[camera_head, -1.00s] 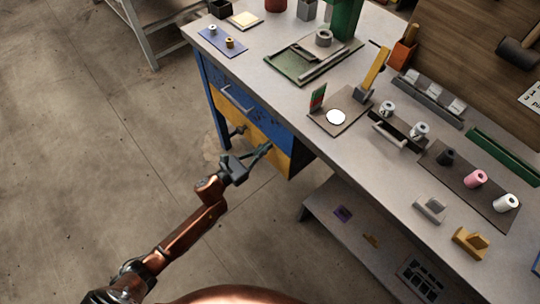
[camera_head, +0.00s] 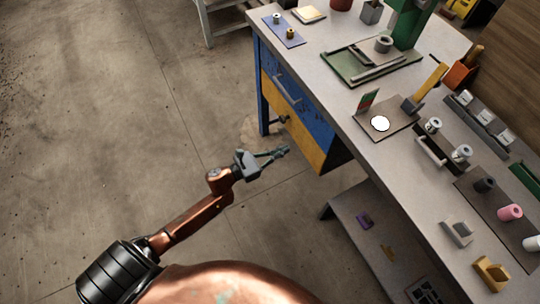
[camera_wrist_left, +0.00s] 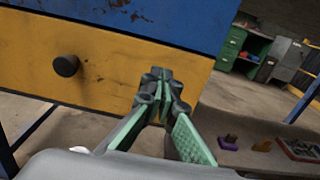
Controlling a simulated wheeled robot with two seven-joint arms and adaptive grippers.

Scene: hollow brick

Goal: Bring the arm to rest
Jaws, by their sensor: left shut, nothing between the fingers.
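My left gripper (camera_head: 282,151) is out over the floor, left of the workbench. It is shut, with nothing between its fingers. In the left wrist view the fingertips (camera_wrist_left: 160,77) meet in front of the yellow lower drawer (camera_wrist_left: 90,60) with its dark round knob (camera_wrist_left: 66,66). In the head view this drawer (camera_head: 293,116) and the blue drawer above it (camera_head: 305,104) look closed, and the gripper is apart from them. My right gripper is not in view.
The workbench top (camera_head: 345,104) carries a green-edged tray (camera_head: 345,70), a brown board (camera_head: 400,125) with a white disc, and several spools. A lower shelf (camera_head: 350,215) holds small items. The concrete floor (camera_head: 110,120) on the left is clear.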

